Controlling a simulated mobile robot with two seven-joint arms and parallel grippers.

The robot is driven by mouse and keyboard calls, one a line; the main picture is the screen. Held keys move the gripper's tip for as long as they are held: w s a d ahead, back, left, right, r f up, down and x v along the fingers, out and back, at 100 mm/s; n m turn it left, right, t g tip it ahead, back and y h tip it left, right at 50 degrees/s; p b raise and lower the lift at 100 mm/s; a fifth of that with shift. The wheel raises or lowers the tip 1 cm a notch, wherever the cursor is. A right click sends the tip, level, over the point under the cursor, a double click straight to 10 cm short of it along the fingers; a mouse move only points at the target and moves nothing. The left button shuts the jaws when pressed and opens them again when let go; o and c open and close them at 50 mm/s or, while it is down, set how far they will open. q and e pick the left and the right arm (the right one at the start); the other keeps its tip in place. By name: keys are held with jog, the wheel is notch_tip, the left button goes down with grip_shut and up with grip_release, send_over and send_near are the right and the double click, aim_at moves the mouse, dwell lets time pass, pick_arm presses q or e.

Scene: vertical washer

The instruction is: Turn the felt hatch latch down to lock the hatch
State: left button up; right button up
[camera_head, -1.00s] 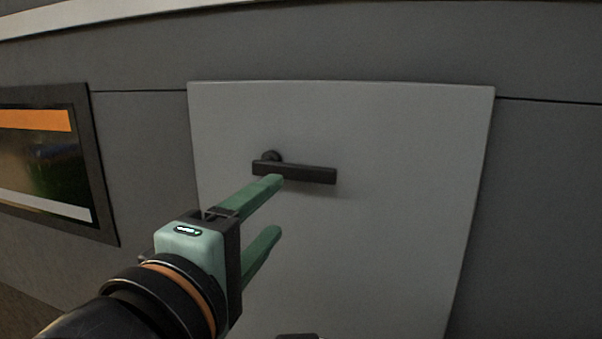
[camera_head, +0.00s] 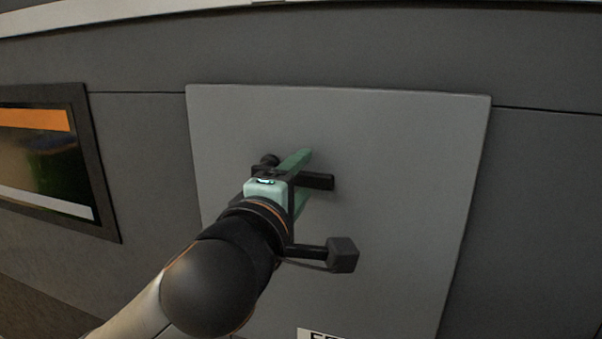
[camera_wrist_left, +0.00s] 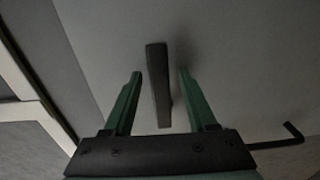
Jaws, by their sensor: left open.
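The hatch latch (camera_head: 317,181) is a dark bar handle on the light grey hatch panel (camera_head: 400,160). It lies nearly horizontal, its round pivot (camera_head: 268,160) at the left end. My left gripper (camera_head: 303,174) is open around the bar, one green finger above and one below. The gripper hides the bar's left part in the head view. In the left wrist view the bar (camera_wrist_left: 158,85) stands between the two open fingers (camera_wrist_left: 161,90), with gaps visible on both sides. My right gripper is not in view.
A dark-framed screen (camera_head: 45,150) is on the left of the grey machine front. A white label (camera_head: 322,335) with partly cut-off letters is at the bottom of the panel. The panel right of the latch is clear.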

pick_arm(q)
jog(key=shift+w, duration=0.2)
grip_shut()
dwell(0.4)
dwell(1.0)
